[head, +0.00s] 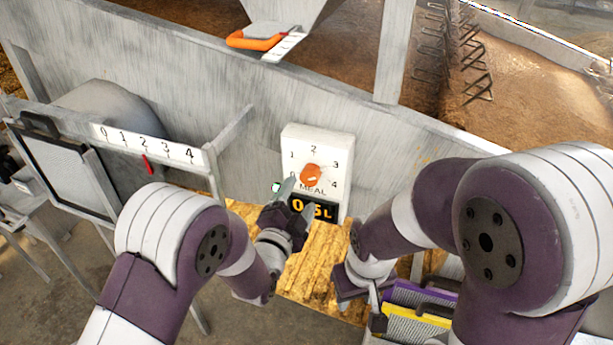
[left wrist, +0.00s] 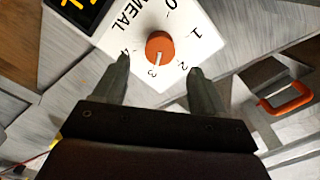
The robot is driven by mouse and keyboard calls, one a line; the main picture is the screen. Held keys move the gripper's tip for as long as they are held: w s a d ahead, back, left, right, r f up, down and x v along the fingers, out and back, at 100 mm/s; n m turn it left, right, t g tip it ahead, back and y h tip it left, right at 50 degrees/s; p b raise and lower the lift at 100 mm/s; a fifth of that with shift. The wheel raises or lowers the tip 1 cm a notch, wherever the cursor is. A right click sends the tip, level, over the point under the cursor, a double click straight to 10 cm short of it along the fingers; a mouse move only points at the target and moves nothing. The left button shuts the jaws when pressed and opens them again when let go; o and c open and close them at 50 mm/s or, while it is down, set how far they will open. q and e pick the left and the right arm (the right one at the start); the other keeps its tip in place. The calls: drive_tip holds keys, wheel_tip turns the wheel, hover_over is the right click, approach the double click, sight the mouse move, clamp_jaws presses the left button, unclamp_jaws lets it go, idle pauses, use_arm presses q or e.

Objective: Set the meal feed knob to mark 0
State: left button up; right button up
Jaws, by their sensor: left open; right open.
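The orange meal feed knob (head: 311,175) sits on a white panel (head: 318,140) with marks 1 to 4 showing around it. In the left wrist view the knob (left wrist: 160,45) has a pale pointer line directed at about mark 3; mark 0 shows at the top there. A dark display (head: 326,211) below the knob shows orange digits, partly covered by my left gripper. My left gripper (head: 297,202) is open just in front of the panel, its fingers apart with the knob beyond the gap between the tips. My right gripper (head: 362,302) is open and empty, lower right of the panel.
A 0-to-4 scale (head: 148,144) with a red pointer is at left. An orange handle (head: 254,42) is above, on the hopper. Purple and yellow-edged trays (head: 420,318) lie beside my right gripper. Golden material (head: 325,262) lies below the panel.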

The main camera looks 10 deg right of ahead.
sight(309, 180)
use_arm(q)
drive_tip(key=p+x, duration=0.1)
drive_tip(key=x, duration=0.5)
drive_tip(key=c, duration=1)
drive_tip(key=shift+c, duration=0.2)
use_arm(e)
drive_tip(key=shift+r, duration=0.95)
drive_tip(key=shift+f, duration=0.1)
